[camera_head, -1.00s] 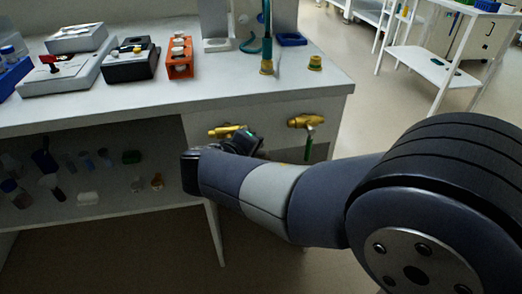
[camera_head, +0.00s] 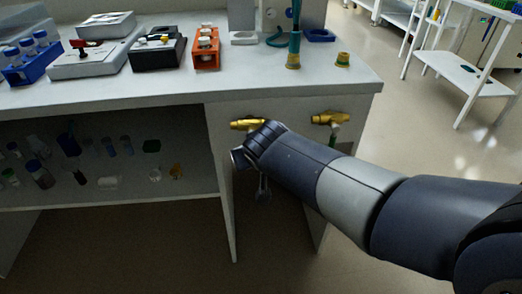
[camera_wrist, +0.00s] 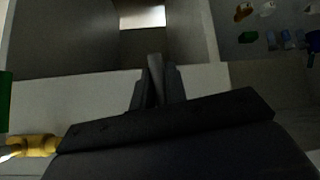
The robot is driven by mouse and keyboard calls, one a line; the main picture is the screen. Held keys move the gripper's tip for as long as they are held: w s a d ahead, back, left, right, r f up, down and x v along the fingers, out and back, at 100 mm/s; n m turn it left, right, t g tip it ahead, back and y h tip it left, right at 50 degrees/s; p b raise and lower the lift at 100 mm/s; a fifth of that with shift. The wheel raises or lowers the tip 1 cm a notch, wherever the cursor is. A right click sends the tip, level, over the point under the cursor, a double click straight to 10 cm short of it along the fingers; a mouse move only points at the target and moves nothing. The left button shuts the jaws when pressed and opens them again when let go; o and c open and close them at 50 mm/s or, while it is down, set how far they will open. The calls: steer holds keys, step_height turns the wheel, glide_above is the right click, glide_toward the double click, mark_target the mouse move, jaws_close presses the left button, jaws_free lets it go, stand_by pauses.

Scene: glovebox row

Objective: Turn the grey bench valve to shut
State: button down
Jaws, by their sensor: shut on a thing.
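The grey bench valve has a brass body (camera_head: 247,124) on the bench's front panel, partly hidden behind my wrist. Its grey lever (camera_wrist: 155,78) shows in the wrist view between the two dark fingers of my gripper (camera_wrist: 155,88), which is shut on it. In the head view, my gripper (camera_head: 262,185) is below the valve body, largely hidden by my wrist. The lever's exact angle is hard to tell there.
A second brass valve (camera_head: 331,118) with a green lever sits just right, close to my arm; its brass also shows in the wrist view (camera_wrist: 32,146). The bench top (camera_head: 130,92) overhangs the valves. An open shelf (camera_head: 110,198) with several small bottles lies left.

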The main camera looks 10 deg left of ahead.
steer(key=shift+s+a+m+y+p, duration=0.1)
steer(key=shift+a+m+y+p, duration=0.25)
steer(key=shift+y, duration=0.15)
steer(key=shift+f, duration=0.1)
steer(key=c, duration=1.4)
jaws_free()
steer(key=shift+c, duration=0.2)
steer(key=p+v, duration=0.3)
steer(key=v, duration=0.8)
